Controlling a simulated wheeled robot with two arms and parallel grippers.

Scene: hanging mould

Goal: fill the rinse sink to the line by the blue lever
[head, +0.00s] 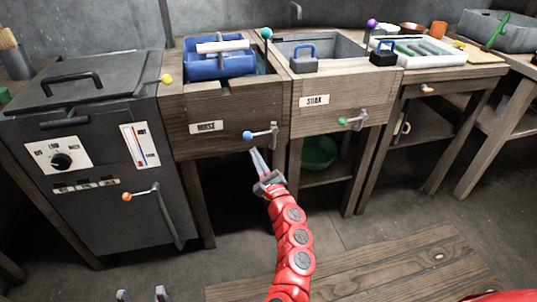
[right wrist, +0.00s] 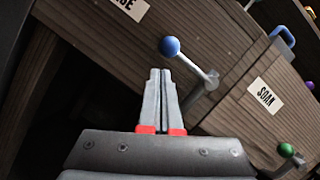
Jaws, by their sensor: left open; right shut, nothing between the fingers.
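The rinse sink (head: 225,106) is a wooden-fronted basin labelled RINSE (head: 207,127). A blue tray with a white cylinder (head: 220,65) covers most of its opening. The line and the water level cannot be made out. The blue lever (head: 248,136) sticks out from the front's lower right, its ball knob to the left of its metal bracket. It also shows in the right wrist view (right wrist: 170,47). My right gripper (head: 256,153) is shut and empty, its tips just below the blue knob, apparently apart from it. My left gripper (head: 141,294) is open at the bottom edge, only its fingertips showing.
The soak sink (head: 328,91) with a green lever (head: 343,121) adjoins on the right. A grey vat (head: 90,150) with an orange-knobbed lever (head: 127,197) stands left. A green bowl (head: 318,152) sits below the soak sink.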

